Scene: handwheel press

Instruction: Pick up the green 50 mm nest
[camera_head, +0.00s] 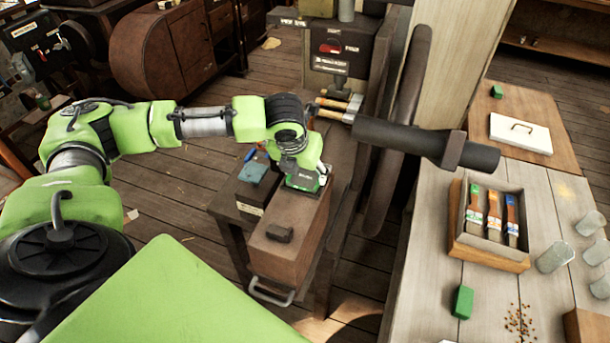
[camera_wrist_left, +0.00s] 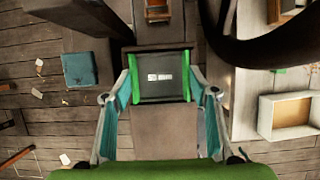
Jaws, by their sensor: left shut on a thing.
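The green nest (camera_head: 305,183) is a small square piece with green sides and a dark top face. It is at the far end of the brown box top in the head view. In the left wrist view the nest (camera_wrist_left: 162,88) shows a pale label and green edges at left and right. My left gripper (camera_head: 301,176) is shut on it, with a finger at each green side in the wrist view. I cannot tell whether the nest touches the box top or is just above it. My right gripper is not in view.
The brown box (camera_head: 290,232) has a dark knob and front handle. A blue-green block (camera_head: 252,172) lies on its left. The large handwheel (camera_head: 399,130) and its dark grip (camera_head: 415,139) stand close on the right. A bench beyond holds a brush tray (camera_head: 490,256) and glasses.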

